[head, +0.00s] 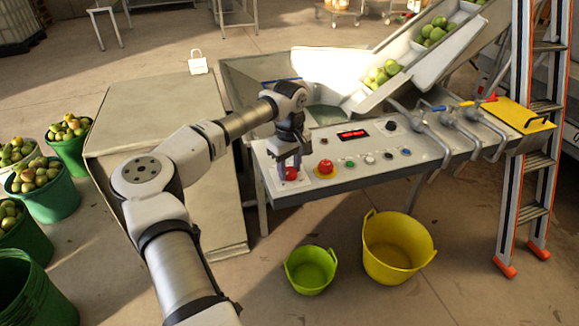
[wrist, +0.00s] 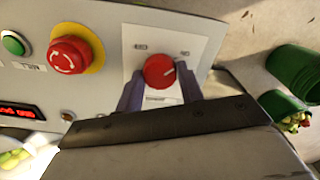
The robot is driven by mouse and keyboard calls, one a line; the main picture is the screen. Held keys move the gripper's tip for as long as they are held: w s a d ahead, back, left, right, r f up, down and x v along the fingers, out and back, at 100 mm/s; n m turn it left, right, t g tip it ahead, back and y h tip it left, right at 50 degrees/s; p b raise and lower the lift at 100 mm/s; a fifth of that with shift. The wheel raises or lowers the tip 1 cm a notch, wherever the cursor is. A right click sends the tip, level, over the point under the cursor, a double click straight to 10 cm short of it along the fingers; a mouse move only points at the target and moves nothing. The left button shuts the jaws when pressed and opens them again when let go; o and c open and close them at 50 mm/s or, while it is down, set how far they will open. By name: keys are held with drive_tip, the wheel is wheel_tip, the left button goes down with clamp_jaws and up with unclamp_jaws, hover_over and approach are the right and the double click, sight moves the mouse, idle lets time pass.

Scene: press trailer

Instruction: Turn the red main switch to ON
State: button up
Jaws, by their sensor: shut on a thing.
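The red main switch (head: 291,174) is a round knob at the left end of the control panel (head: 340,178). In the wrist view the red main switch (wrist: 160,71) shows a pale pointer line at its upper right, on a white plate (wrist: 155,98) with two small labels too blurred to read. My gripper (head: 288,166) is over the panel's left end, with its fingers at the switch. In the wrist view my gripper (wrist: 160,92) has one finger on each side of the knob, shut on it.
A red emergency stop button (head: 325,167) on a yellow base sits right beside the switch; it also shows in the wrist view (wrist: 70,56). Further right are small buttons, a red display (head: 353,134) and metal levers (head: 430,125). A yellow tub (head: 397,247) and a green tub (head: 310,270) stand below.

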sight(290, 170)
drive_tip(key=o, duration=1)
wheel_tip(290, 170, up, 14)
drive_tip(key=shift+f+b, duration=0.1)
drive_tip(key=shift+b, duration=0.5)
